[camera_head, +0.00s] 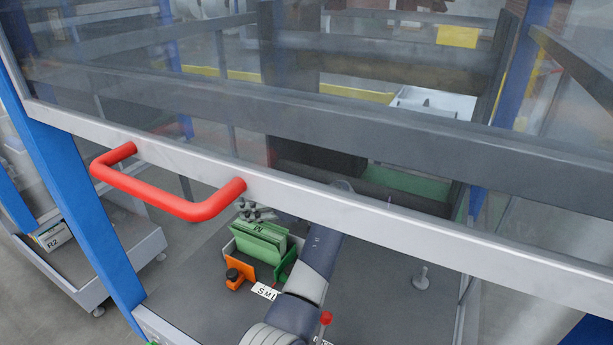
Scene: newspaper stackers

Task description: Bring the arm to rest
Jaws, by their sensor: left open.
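My arm, dark blue-grey with a light band, rises from the bottom centre and passes behind the frame's lower bar. My left gripper (256,212) shows small and partly hidden just right of the red handle, above the green holder (262,244). It is open, and I see nothing between its fingers. Whether it touches the holder is hard to tell. My right gripper is not in view.
A clear-panelled frame with a grey bar and a red handle (168,197) crosses in front of the arm. An orange part (238,276) and an SM1 label (264,291) sit beside the green holder. Grey deck right of the arm is mostly bare, with a small metal post (421,279).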

